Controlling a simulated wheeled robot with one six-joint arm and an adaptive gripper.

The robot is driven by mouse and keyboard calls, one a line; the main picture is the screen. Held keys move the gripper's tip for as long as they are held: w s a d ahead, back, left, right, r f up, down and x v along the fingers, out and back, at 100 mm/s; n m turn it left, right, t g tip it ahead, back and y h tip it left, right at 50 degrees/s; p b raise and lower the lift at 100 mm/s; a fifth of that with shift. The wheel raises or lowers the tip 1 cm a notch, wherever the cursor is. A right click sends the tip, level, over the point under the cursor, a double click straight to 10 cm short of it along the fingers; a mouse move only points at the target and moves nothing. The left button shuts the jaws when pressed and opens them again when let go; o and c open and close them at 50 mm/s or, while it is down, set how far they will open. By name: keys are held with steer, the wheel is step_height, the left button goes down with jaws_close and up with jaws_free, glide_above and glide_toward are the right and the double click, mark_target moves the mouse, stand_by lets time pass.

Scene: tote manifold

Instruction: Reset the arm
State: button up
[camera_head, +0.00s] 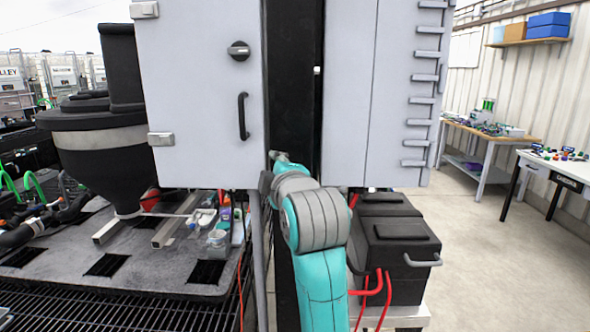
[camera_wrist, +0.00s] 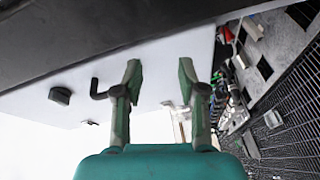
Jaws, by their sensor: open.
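My gripper (camera_wrist: 160,74) is open and empty in the wrist view, with its two green-grey fingers apart and nothing between them. Behind the fingers is the pale grey cabinet door (camera_head: 195,95), whose black handle (camera_head: 243,116) also shows beside the left finger in the wrist view (camera_wrist: 97,90). I cannot tell the exact gap to the door. In the head view my teal and grey arm reaches forward and up in front of the dark cabinet post, and hides most of the gripper.
A black hopper (camera_head: 100,150) stands on a grey slotted platform (camera_head: 165,262) at left, with small bottles near its right edge. Black boxes (camera_head: 395,245) with red hoses sit right of my arm. Workbenches (camera_head: 490,140) stand at far right. The floor (camera_head: 510,265) there is clear.

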steer(key=s+d+f+m+h, duration=0.1)
steer(key=s+d+f+m, duration=0.15)
steer(key=f, duration=0.75)
steer(key=s+d+f+m, duration=0.1)
steer(key=s+d+f, duration=0.25)
steer(key=f, duration=0.65)
steer(key=s+d+f+m+h, duration=0.1)
steer(key=s+d+f+m, duration=0.2)
steer(key=f, duration=0.7)
steer(key=s+d+f+m, duration=0.2)
steer(key=s+d+f, duration=0.3)
steer(key=s+f, duration=0.4)
steer(key=s+d+f+m+g+h, duration=0.1)
steer(key=s+d+f+m, duration=0.2)
steer(key=s, duration=0.6)
steer(key=s+d+f+m+h, duration=0.1)
steer(key=s+d+f, duration=0.3)
steer(key=s, duration=0.5)
steer(key=s+r+m, duration=0.1)
steer(key=s+m, duration=0.2)
steer(key=s, duration=0.7)
steer(key=s+d+r+m+h, duration=0.1)
steer(key=s+r+m, duration=0.1)
steer(key=s, duration=0.8)
steer(key=shift+s+d+m+g, duration=0.25)
steer(key=shift+d+m+g, duration=0.05)
steer(key=shift+m+g, duration=0.15)
steer(key=shift+r, duration=0.1)
